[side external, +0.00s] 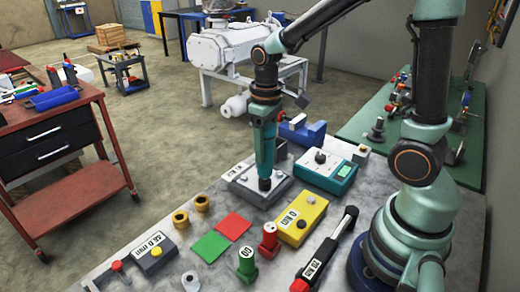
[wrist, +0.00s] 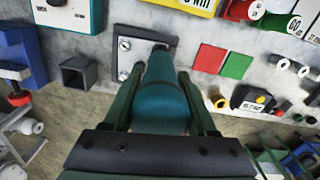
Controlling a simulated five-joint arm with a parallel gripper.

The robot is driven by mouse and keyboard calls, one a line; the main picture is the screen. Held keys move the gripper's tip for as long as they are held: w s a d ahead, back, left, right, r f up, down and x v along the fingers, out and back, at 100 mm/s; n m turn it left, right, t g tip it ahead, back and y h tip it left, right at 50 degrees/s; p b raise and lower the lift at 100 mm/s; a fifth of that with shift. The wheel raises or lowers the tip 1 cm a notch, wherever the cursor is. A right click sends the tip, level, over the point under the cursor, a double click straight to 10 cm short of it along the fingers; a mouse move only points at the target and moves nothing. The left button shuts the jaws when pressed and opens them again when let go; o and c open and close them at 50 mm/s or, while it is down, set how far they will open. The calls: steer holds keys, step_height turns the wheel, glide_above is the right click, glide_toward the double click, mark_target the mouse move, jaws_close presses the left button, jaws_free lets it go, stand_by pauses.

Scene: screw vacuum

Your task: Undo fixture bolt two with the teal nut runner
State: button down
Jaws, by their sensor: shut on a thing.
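The teal nut runner (side external: 265,145) hangs upright from my gripper (side external: 266,108). In the wrist view, the jaws of my gripper (wrist: 161,98) are closed on both sides of the nut runner's teal body (wrist: 165,72). Its dark lower end is at the right front part of the grey fixture plate (side external: 238,178). I cannot tell whether it touches a bolt. The fixture plate (wrist: 145,42) also shows in the wrist view, with two bolt heads (wrist: 124,45) along its left side. The nut runner hides part of the plate. No bolt number is readable.
A teal-and-white meter (side external: 325,170) and a yellow box (side external: 300,218) stand right of the plate. A blue vise (side external: 302,130) is behind. Red and green squares (side external: 211,246), brass cups (side external: 181,218) and a black-and-red torque tool (side external: 325,250) lie in front on the bench.

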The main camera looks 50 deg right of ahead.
mark_target(266, 133)
steer(key=shift+f, duration=0.75)
stand_by(3.3)
steer(key=shift+r, duration=2.6)
